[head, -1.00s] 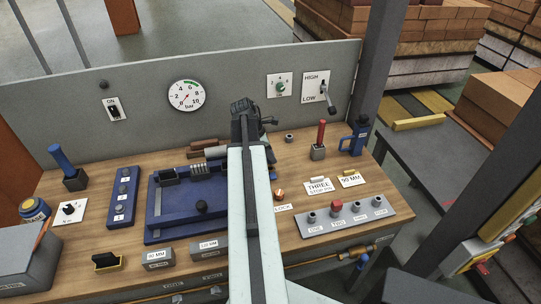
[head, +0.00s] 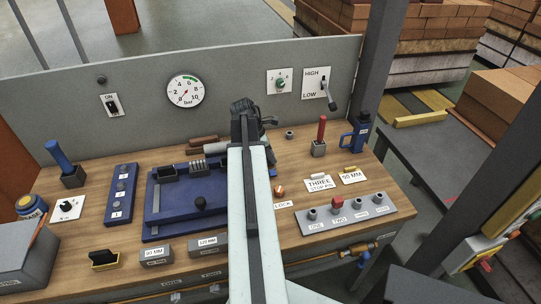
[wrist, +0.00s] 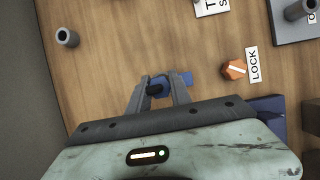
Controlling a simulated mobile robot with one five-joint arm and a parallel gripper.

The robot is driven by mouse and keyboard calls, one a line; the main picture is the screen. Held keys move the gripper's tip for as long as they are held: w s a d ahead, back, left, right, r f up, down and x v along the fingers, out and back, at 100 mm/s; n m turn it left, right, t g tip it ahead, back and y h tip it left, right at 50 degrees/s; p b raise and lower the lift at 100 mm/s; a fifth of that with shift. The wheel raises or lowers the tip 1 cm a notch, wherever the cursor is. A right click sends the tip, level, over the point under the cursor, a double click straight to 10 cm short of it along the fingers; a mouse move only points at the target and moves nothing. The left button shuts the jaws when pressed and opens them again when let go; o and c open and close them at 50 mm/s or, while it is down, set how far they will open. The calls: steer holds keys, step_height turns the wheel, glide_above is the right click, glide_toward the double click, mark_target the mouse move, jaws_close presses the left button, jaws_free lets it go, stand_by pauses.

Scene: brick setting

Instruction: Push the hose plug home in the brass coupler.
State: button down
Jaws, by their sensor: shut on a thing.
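My gripper (wrist: 166,78) is shut on a small dark piece (wrist: 155,90), with blue showing just beyond it, above the wooden bench. I cannot tell whether this piece is the hose plug. In the head view my arm covers the middle of the bench, and my gripper (head: 245,112) is near the back panel, its fingertips hidden. A brass-coloured pipe fitting (head: 357,249) with a blue handle runs along the bench's front right edge. I cannot make out a coupler opening or a plug there.
An orange knob (wrist: 235,69) lies beside the LOCK label. A grey tube (wrist: 67,37) stands at the left of the wrist view. A blue jig (head: 170,222) sits left of my arm, and a grey button block (head: 318,226) right of it. A gauge panel (head: 230,85) closes the back.

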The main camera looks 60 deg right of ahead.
steer(key=shift+f+b, duration=0.75)
steer(key=shift+f, duration=0.15)
steer(key=c, duration=0.7)
jaws_free()
steer(key=shift+r, duration=0.1)
step_height(320, 180, up, 6)
steer(key=p, duration=0.6)
